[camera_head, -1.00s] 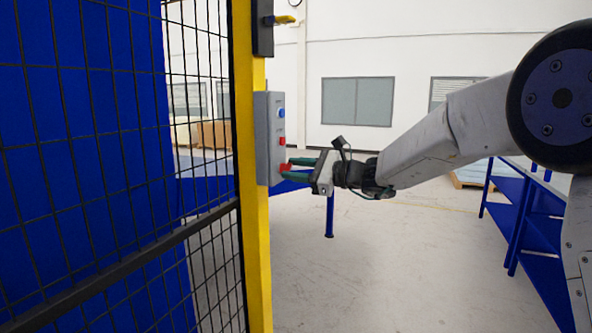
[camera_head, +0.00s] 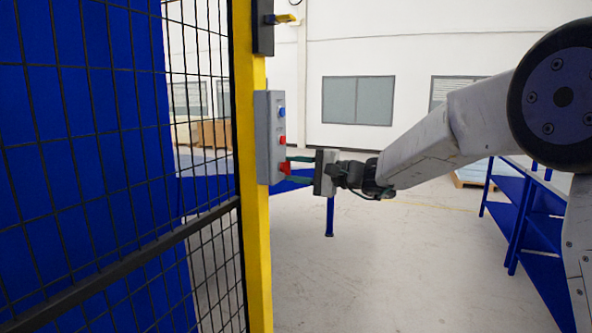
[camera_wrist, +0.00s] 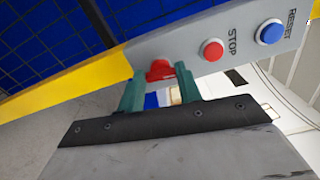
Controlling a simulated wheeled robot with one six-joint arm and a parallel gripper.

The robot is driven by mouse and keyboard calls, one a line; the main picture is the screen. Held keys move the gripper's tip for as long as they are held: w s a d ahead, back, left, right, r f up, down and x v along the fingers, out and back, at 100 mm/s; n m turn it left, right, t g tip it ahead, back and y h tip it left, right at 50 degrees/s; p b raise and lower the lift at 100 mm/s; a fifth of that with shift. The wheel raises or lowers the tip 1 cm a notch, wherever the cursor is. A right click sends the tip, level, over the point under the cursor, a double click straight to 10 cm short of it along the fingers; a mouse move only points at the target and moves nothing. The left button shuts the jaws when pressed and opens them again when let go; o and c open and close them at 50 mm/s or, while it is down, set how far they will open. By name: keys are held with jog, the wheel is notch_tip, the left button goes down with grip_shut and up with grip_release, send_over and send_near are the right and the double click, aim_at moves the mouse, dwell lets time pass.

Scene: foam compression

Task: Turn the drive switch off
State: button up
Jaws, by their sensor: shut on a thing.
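A grey control box (camera_head: 262,140) is fixed to the yellow post, with a blue button (camera_head: 281,112), a red button (camera_head: 282,140) and a red switch (camera_head: 285,169) low down. In the wrist view the box (camera_wrist: 236,40) reads RESET beside the blue button (camera_wrist: 270,32) and STOP beside the red button (camera_wrist: 212,49). The red switch (camera_wrist: 160,70) there has no readable label. My gripper (camera_head: 290,170) reaches in from the right, its green fingers on either side of the red switch and shut on it. In the wrist view my gripper (camera_wrist: 158,86) partly hides the switch's lower part.
The yellow post (camera_head: 254,235) and black mesh fence (camera_head: 110,180) stand left of my gripper. A black latch with a yellow handle (camera_head: 282,19) is above the box. A blue shelf (camera_head: 530,200) stands at the right. The floor between is clear.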

jog(key=shift+n, duration=0.7)
jog(key=shift+f, duration=0.1)
jog(key=o, duration=1)
jog(key=shift+d, duration=0.1)
jog(key=v, duration=0.7)
jog(key=shift+s+d, duration=0.2)
jog(key=shift+d, duration=0.05)
